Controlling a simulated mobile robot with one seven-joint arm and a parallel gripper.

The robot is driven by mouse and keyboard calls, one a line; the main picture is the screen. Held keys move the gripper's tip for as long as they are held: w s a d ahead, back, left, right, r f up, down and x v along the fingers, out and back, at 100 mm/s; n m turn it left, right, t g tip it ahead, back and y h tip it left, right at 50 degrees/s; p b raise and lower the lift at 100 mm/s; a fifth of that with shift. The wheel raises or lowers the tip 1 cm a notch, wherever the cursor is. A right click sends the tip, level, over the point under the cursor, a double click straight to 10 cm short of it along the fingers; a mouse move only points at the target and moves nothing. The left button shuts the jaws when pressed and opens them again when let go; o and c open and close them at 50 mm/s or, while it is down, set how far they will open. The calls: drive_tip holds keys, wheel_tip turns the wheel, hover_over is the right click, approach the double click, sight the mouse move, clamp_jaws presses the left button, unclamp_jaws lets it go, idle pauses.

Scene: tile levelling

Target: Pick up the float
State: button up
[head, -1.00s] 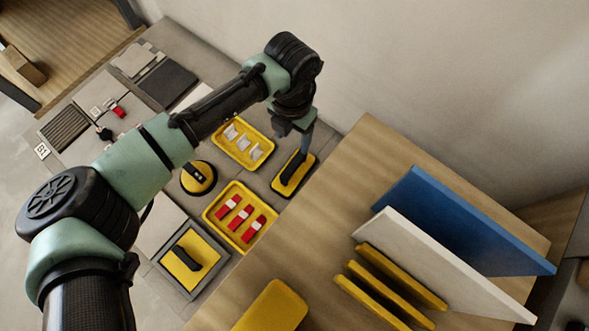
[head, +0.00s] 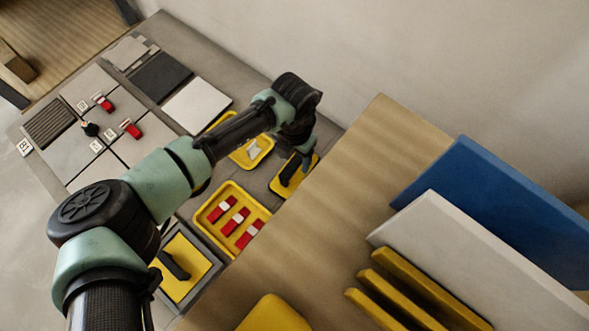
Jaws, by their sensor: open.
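A yellow pad with a black bar handle, which looks like a float (head: 281,186), lies at the right edge of the grey surface beside the wooden board. My gripper (head: 305,165) is open and points down at the far end of its black handle. I cannot tell whether the fingers touch the handle or straddle it. A second yellow pad with a black handle (head: 194,251) sits in a grey square tray at the lower middle, partly hidden by my arm.
A yellow tray (head: 262,223) holds red-and-white clips; another yellow tray (head: 265,157) with pale pieces is partly behind my arm. Tiles (head: 197,104) lie at left. A wooden surface (head: 345,170) with upright blue (head: 500,205) and white (head: 470,265) panels fills the right.

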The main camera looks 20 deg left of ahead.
sight(294, 162)
drive_tip(key=f, duration=0.1)
drive_tip(key=f+b, duration=0.1)
drive_tip(key=f, duration=0.2)
drive_tip(key=shift+w+f+b, duration=0.3)
drive_tip(key=shift+w+f, duration=0.05)
drive_tip(key=shift+c, duration=0.2)
clamp_jaws()
